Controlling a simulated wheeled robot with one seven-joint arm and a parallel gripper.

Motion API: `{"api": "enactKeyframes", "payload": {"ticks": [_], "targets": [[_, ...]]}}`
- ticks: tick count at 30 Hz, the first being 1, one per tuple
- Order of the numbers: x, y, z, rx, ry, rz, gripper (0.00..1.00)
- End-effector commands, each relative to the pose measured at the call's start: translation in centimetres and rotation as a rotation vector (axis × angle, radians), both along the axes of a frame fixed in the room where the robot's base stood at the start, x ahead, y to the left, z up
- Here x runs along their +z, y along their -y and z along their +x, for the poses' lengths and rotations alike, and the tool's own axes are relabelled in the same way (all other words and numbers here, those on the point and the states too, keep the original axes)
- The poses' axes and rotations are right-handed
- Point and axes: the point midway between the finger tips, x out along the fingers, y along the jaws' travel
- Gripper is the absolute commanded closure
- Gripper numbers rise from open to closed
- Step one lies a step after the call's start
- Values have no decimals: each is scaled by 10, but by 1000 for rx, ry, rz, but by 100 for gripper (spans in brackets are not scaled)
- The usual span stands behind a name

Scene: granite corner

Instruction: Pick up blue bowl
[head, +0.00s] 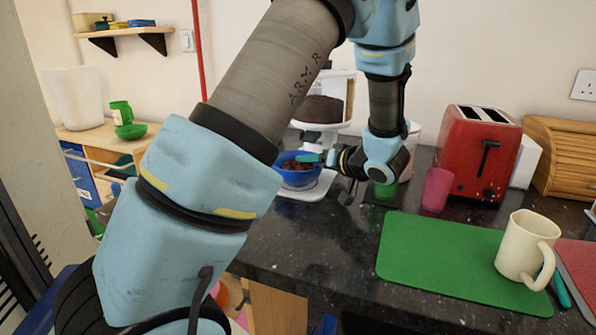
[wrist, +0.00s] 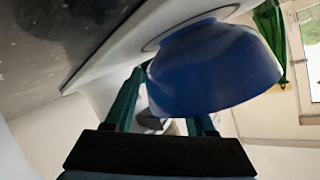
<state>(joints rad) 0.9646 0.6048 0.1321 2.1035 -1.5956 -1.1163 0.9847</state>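The blue bowl (head: 298,178) stands upright on a white base at the back of the dark counter, with something brown inside. My gripper (head: 310,158) reaches in from the right, and a teal finger shows at the bowl's right rim. In the wrist view the blue bowl (wrist: 215,70) looms large ahead, right of centre. The two teal fingers of my gripper (wrist: 165,118) are wide apart there. The bowl hides the end of the right finger. The left finger's end is beside the bowl's left edge; whether it touches is unclear.
A white machine (head: 335,105) with a dark container stands behind the bowl. A pink cup (head: 437,190) and red toaster (head: 478,150) are to the right. A green mat (head: 440,255) with a cream mug (head: 525,250) lies in front. Counter left of the mat is clear.

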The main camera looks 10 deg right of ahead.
Motion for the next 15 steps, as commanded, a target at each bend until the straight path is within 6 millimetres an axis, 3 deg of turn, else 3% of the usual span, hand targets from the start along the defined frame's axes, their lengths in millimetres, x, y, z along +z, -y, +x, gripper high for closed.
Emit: {"api": "enactKeyframes", "payload": {"ticks": [1, 12, 15], "targets": [[0, 0, 0, 0, 0, 0, 52], [0, 0, 0, 0, 0, 0, 93], [0, 0, 0, 0, 0, 0, 100]]}}
